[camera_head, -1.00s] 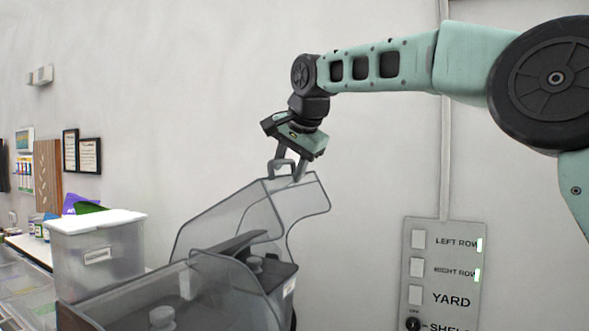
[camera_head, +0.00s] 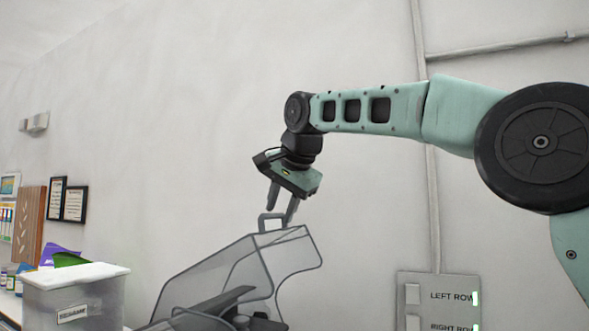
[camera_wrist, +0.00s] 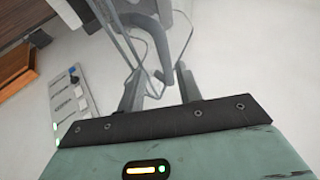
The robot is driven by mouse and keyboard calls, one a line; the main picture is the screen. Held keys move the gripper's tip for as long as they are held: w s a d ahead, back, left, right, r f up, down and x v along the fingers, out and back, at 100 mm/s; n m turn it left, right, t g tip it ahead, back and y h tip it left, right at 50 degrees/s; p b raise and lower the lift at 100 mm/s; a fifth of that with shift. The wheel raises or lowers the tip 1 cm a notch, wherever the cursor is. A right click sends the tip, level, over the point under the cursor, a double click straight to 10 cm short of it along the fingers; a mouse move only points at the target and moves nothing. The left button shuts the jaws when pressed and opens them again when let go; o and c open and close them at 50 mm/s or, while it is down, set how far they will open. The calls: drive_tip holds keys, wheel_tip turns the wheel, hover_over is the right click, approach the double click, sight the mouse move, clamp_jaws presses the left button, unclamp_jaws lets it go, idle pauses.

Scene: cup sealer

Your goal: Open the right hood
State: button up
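The right hood (camera_head: 222,268) is a clear grey-edged cover, tilted up in the head view, with its lower part cut off by the frame. Its grey loop handle (camera_head: 271,222) stands at the top edge. My gripper (camera_head: 281,216) is just above that edge, pointing down, with its fingers apart. The fingertips are close to the handle; whether they touch it I cannot tell. In the wrist view, my gripper (camera_wrist: 159,92) shows a clear gap between its fingers, and the dark curved handle (camera_wrist: 161,45) lies beyond and partly between them.
A clear bin with a white lid (camera_head: 75,275) stands at the lower left. A switch panel (camera_head: 440,300) is on the wall at the lower right. Picture frames (camera_head: 75,203) hang on the left wall. The space above and left of my gripper is free.

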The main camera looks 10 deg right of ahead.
drive_tip(key=v, duration=1.4)
